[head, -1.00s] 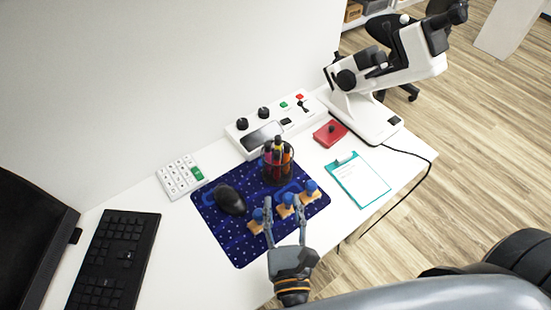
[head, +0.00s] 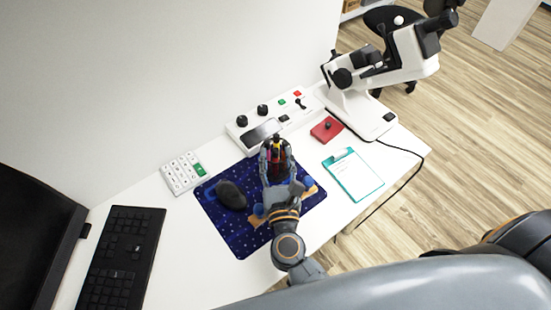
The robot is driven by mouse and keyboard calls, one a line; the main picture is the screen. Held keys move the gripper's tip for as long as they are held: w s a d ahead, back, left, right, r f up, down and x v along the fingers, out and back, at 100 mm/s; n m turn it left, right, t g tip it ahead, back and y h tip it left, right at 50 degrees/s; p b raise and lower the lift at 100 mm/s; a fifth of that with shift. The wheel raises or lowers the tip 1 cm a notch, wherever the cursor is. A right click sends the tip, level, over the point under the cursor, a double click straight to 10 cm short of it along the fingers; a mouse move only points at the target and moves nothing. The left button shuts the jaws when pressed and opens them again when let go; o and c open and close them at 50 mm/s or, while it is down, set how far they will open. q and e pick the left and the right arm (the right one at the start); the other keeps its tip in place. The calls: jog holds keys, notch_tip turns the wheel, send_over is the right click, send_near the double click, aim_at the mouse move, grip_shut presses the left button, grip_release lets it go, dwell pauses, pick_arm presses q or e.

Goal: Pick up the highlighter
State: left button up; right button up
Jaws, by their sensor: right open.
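A dark pen cup (head: 277,171) stands on the blue patterned mat (head: 225,233), holding several upright pens or markers (head: 277,154), some red and yellow. I cannot tell for sure which of them is the highlighter. My right gripper (head: 276,160) is open, reaching in from the front, with its fingers at the left and right sides of the cup. Whether the fingers touch the cup or pens is unclear. The gripper and wrist hide much of the cup's lower part. My left gripper is not in view.
A black mouse (head: 231,195) lies left of the cup. Blue-topped wooden pieces (head: 309,187) are partly hidden by my right wrist. A white control box (head: 243,137) stands behind. A calculator (head: 183,173), keyboard (head: 122,258), teal clipboard (head: 353,174), red box (head: 326,130) and microscope (head: 362,112) surround the mat.

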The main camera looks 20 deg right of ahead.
grip_shut()
